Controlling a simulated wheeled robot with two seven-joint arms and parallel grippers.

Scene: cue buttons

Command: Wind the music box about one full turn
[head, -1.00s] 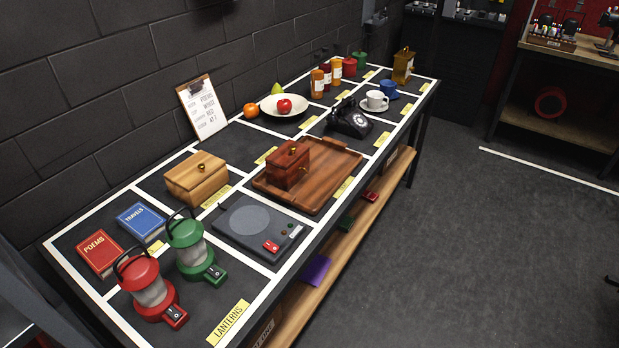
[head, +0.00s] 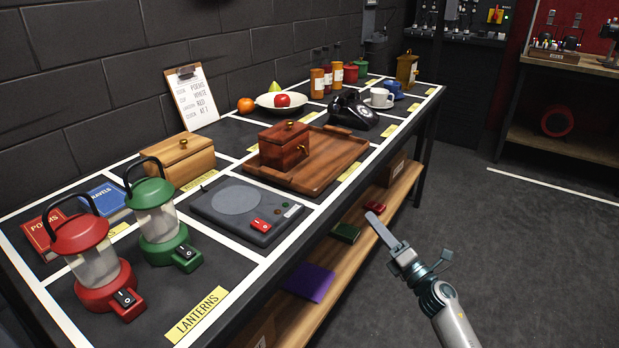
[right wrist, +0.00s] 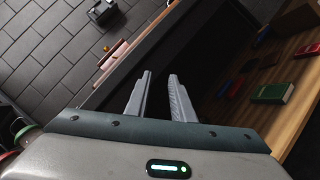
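A dark red-brown wooden box (head: 284,147), which looks like the music box, sits on a wooden tray (head: 330,172) on the black table. It has a brass knob on its lid and a small brass piece on its right side. A lighter wooden box (head: 178,160) with a brass knob stands to its left. My right gripper (head: 373,220) is in front of the table's front edge, to the right of the box and apart from it. In the right wrist view its two fingers (right wrist: 161,95) are apart with nothing between them. My left gripper is not in view.
A grey device with a red switch (head: 247,210) and red and green lanterns (head: 157,224) stand at the near left. A black telephone (head: 352,110) is behind the tray. A lower shelf (head: 335,263) holds several small items. The floor at right is clear.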

